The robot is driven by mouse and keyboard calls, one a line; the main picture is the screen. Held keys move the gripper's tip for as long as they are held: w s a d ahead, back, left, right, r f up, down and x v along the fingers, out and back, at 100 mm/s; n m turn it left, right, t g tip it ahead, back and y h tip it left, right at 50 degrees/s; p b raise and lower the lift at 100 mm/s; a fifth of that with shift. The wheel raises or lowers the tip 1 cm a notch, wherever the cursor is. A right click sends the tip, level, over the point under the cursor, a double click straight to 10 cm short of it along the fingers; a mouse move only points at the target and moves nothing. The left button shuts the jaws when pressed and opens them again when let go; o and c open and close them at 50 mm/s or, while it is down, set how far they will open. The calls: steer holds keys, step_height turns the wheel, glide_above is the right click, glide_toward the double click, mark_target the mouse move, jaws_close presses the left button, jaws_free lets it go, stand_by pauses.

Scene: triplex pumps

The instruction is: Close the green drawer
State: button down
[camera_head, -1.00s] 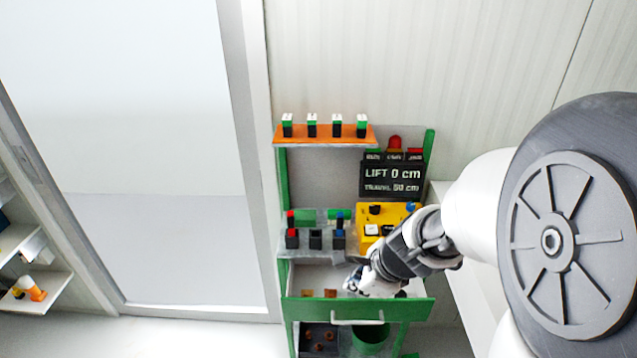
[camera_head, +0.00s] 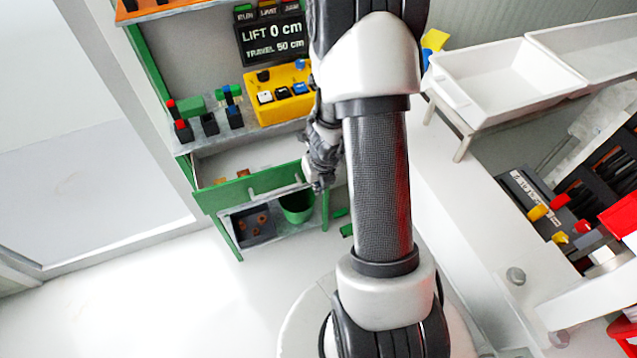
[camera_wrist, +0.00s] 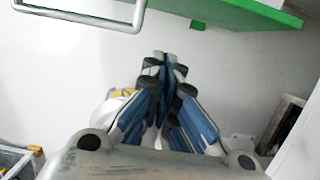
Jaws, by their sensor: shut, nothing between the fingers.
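The green drawer (camera_head: 232,192) is part of the workstation at left centre in the head view. It stands open, with its pale inside and a few small brown items showing behind the green front. My gripper (camera_head: 321,183) is at the right end of the drawer front and partly overlaps it; whether they touch I cannot tell. In the wrist view, my gripper (camera_wrist: 165,62) is shut and empty. The green drawer edge (camera_wrist: 245,10) is ahead along the top, and the grey bar handle (camera_wrist: 85,17) is at the upper left, apart from the fingers.
A green bin (camera_head: 298,207) and a dark tray (camera_head: 252,224) sit on the shelf below. A yellow control box (camera_head: 283,103) stands above the drawer. White trays (camera_head: 505,82) and a tool bench are to the right. The floor at left front is clear.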

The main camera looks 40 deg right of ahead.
steer(key=shift+w+d+f+p, duration=0.2)
steer(key=shift+w+f+p, duration=0.2)
steer(key=shift+w+p, duration=0.25)
steer(key=shift+w+d+f+p, duration=0.25)
steer(key=shift+w+f+p, duration=0.2)
steer(key=shift+w, duration=0.4)
steer(key=shift+w+d+f+p, duration=0.2)
steer(key=shift+w+f+p, duration=0.15)
steer(key=shift+w+p, duration=0.35)
steer(key=shift+w, duration=0.1)
